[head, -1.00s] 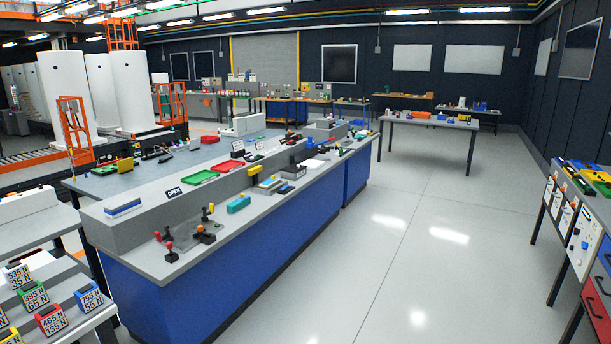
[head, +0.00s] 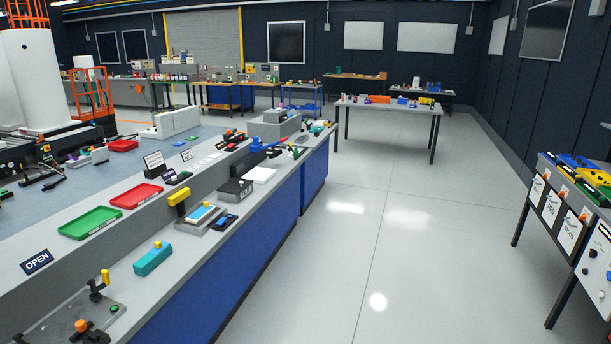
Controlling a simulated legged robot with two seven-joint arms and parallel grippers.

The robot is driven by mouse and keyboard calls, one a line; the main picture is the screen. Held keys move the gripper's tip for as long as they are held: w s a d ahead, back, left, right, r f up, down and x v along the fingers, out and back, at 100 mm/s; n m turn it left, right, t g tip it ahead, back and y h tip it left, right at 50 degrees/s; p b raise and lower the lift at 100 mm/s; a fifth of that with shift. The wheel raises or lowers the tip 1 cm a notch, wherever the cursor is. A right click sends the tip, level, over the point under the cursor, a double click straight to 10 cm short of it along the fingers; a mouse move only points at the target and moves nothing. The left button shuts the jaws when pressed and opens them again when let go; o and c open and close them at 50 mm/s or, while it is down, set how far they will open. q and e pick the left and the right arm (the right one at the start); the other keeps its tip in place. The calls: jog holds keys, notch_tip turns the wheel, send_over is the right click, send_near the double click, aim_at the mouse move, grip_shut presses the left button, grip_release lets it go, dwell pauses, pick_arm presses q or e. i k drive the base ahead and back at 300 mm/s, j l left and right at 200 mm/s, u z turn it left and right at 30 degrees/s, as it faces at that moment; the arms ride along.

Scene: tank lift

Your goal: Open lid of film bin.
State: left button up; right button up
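A small dark box (head: 235,191) with pale lettering on its front stands on the near ledge of the long grey counter (head: 205,243). The lettering is too small to read surely, so I cannot tell whether this is the film bin. Its top looks closed. No other thing in the head view is clearly a film bin. Neither of my grippers is in view.
The counter, with a blue front, runs along the left. It carries a green tray (head: 89,222), a red tray (head: 137,196), a teal block (head: 153,259) and an OPEN sign (head: 37,262). A far table (head: 388,105) and a right-hand bench (head: 575,195) flank clear floor (head: 400,260).

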aim_at(235, 185)
jog(key=i+l, duration=0.15)
jog(key=i, duration=0.65)
jog(key=i+l, duration=0.2)
jog(key=i, duration=0.55)
jog(key=i+l, duration=0.15)
jog(key=i, duration=0.65)
jog(key=i+j+u, duration=0.15)
jog(key=i+u, duration=0.3)
jog(key=i+j+u, duration=0.1)
jog(key=i+u, duration=0.35)
jog(key=i+l+u, duration=0.1)
jog(key=i+u, duration=0.15)
jog(key=u, duration=0.2)
jog(key=i+l+u, duration=0.25)
jog(key=i+u, duration=0.2)
jog(key=i+l+u, duration=0.1)
jog(key=i+u, duration=0.2)
jog(key=u, duration=0.15)
